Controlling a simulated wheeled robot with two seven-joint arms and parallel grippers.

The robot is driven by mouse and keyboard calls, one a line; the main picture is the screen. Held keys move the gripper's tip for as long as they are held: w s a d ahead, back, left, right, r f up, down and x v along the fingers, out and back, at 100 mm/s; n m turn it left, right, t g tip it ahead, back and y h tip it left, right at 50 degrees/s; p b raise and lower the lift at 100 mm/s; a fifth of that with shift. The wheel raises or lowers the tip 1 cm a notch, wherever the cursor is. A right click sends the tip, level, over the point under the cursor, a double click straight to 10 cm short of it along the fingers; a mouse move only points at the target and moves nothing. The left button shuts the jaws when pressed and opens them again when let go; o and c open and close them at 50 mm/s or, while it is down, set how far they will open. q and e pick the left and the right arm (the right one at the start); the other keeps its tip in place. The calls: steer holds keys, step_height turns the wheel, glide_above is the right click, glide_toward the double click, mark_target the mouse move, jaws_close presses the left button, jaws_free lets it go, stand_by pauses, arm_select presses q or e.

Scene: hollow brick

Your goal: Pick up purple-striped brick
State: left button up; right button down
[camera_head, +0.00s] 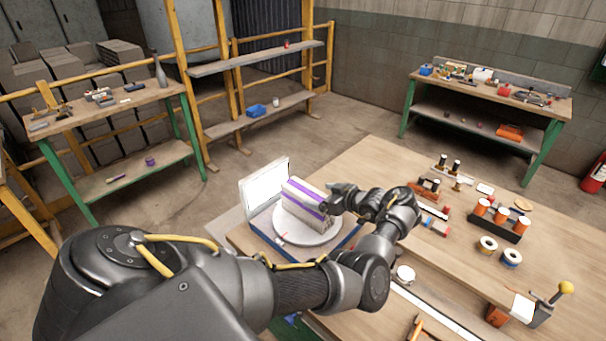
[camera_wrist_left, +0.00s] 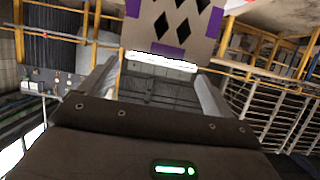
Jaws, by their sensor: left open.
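The purple-striped brick (camera_head: 303,203) is pale with purple bands and sits on a round white plate (camera_head: 318,238) in the head view. My left gripper (camera_head: 337,196) is at the right side of the brick, and its fingers are partly hidden by the wrist. In the left wrist view the brick (camera_wrist_left: 170,22) shows its end face with dark diamond holes and purple corners. It lies ahead of the open fingers (camera_wrist_left: 157,75), and nothing is seen gripped between them. Whether a finger touches the brick cannot be told.
The plate stands on a blue-edged base with an upright white panel (camera_head: 265,188) behind it. To the right on the wooden table (camera_head: 370,165) are a rack of orange cylinders (camera_head: 497,218), tape rolls (camera_head: 488,244) and a yellow-knobbed clamp (camera_head: 548,303). Table space behind the gripper is clear.

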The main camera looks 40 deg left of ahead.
mark_target(309, 193)
arm_select(q)
steer(key=shift+a, duration=0.15)
steer(key=shift+a+f+b, duration=0.35)
steer(key=shift+b, duration=0.1)
steer(key=x, duration=0.1)
steer(key=b+x, duration=0.2)
steer(key=shift+w+a+f, duration=0.25)
steer(key=shift+f, duration=0.05)
steer(key=shift+a+f, duration=0.1)
steer(key=shift+a, duration=0.2)
steer(key=shift+s, duration=0.1)
steer(key=shift+c, duration=0.7)
jaws_close()
steer(key=shift+r, duration=0.25)
